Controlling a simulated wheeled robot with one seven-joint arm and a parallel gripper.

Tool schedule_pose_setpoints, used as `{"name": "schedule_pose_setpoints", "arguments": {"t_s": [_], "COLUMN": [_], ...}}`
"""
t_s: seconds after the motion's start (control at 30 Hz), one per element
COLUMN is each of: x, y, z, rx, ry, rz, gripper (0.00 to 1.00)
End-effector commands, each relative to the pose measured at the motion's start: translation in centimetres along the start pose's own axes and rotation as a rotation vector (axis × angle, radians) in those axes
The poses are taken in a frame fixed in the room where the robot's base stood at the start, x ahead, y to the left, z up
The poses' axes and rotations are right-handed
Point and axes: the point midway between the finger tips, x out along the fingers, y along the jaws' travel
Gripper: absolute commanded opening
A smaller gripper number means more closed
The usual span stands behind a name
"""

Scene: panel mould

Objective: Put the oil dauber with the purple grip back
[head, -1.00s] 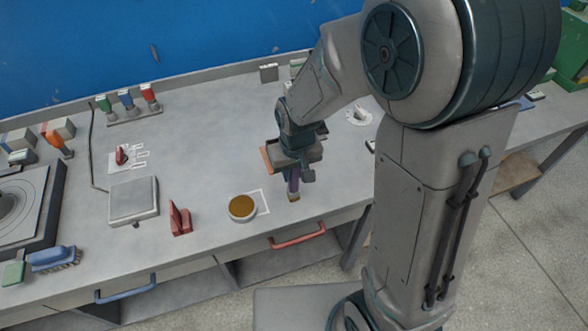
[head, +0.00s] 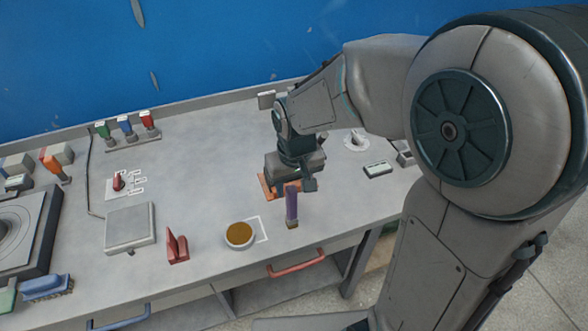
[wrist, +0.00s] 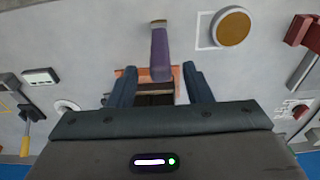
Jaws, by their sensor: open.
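My gripper (wrist: 159,80) is open, with one finger to each side of the line to the dauber and nothing held. In the head view my gripper (head: 290,184) is just behind the dauber, over an orange plate (head: 267,186) that it partly hides.
A white outline (head: 262,228) borders the oil dish. A small display box (head: 378,169) and a white ring (head: 356,140) lie to the right.

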Motion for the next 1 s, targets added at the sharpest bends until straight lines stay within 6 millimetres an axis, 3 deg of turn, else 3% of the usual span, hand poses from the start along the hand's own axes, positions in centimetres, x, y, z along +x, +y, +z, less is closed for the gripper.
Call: {"name": "schedule_pose_setpoints", "arguments": {"t_s": [0.1, 0.23, 0.57, 0.67, 1.0], "x": [-2.5, -4.5, -6.3, -7.2, -10.1], "y": [0.0, 0.0, 0.4, 1.7, 7.0], "z": [-0.1, -0.1, 0.4, 1.7, 10.5], "rx": [0.000, 0.000, 0.010, 0.041, 0.214], "ry": [0.006, 0.003, 0.006, 0.028, 0.145], "rz": [0.000, 0.000, 0.001, 0.007, 0.045], "gripper": [0.45, 0.45, 0.45, 0.45, 0.45]}}
